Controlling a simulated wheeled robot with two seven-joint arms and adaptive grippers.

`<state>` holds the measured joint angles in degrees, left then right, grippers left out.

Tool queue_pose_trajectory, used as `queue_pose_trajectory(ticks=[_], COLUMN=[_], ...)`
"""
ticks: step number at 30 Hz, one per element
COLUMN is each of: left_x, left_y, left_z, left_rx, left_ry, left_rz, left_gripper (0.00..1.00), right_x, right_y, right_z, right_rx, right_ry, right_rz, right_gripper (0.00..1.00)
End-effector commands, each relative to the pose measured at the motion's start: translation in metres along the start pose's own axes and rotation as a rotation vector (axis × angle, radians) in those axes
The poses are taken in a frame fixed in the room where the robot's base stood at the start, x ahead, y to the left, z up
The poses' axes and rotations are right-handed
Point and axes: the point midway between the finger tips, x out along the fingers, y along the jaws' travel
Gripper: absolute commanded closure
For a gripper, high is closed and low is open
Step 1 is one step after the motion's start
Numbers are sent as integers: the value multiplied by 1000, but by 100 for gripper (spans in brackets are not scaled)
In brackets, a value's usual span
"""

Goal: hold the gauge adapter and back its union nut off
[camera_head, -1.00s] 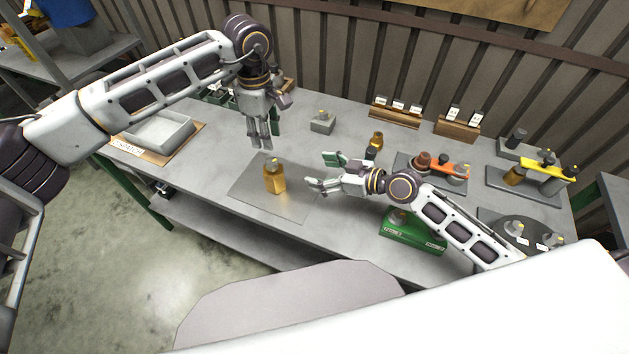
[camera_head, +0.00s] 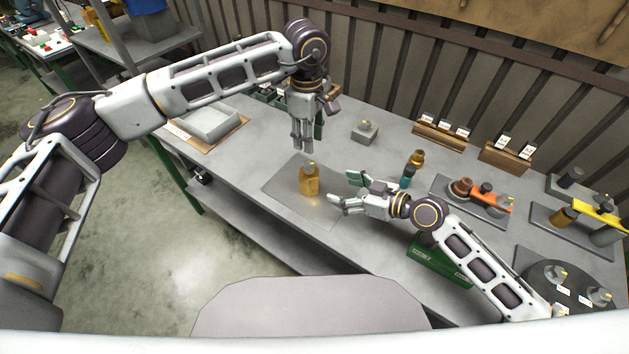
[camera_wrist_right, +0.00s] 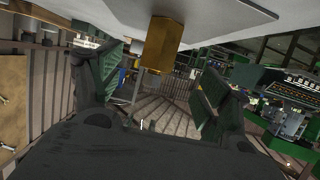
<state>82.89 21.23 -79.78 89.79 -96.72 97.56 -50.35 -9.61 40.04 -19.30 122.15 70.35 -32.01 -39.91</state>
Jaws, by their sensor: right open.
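The brass gauge adapter (camera_head: 309,184) stands upright on a thin grey plate (camera_head: 283,193) on the bench, with a small yellowish top. Its union nut cannot be told apart clearly. My left gripper (camera_head: 303,146) hangs fingers-down just above and behind the adapter, apart from it; its finger gap is unclear. My right gripper (camera_head: 341,189) is open and empty, to the right of the adapter, its fingers pointing left toward it. In the right wrist view, the brass adapter (camera_wrist_right: 162,43) shows ahead, at the top between the spread green-padded fingers (camera_wrist_right: 160,88), not touched by them.
A grey tray (camera_head: 207,124) lies at the bench's left. A small grey block (camera_head: 364,132) stands behind. A brass-and-teal part (camera_head: 408,176), an orange-handled fixture (camera_head: 490,200), a green box (camera_head: 437,262) and a yellow-handled fixture (camera_head: 598,209) crowd the right. Wooden label racks (camera_head: 440,137) line the back.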

Motion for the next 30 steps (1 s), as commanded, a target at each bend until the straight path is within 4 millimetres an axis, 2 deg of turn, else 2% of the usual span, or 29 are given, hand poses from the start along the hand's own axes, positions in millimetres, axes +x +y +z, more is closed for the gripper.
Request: queue_pose_trajectory(ticks=[30], left_x=[0], left_y=[0], left_z=[0], left_rx=[0], left_ry=[0], left_rz=[0], left_gripper=[64], right_x=[80], right_y=[0], right_z=[-1], right_rx=[0], right_ry=[2], right_rz=[0], right_gripper=[23])
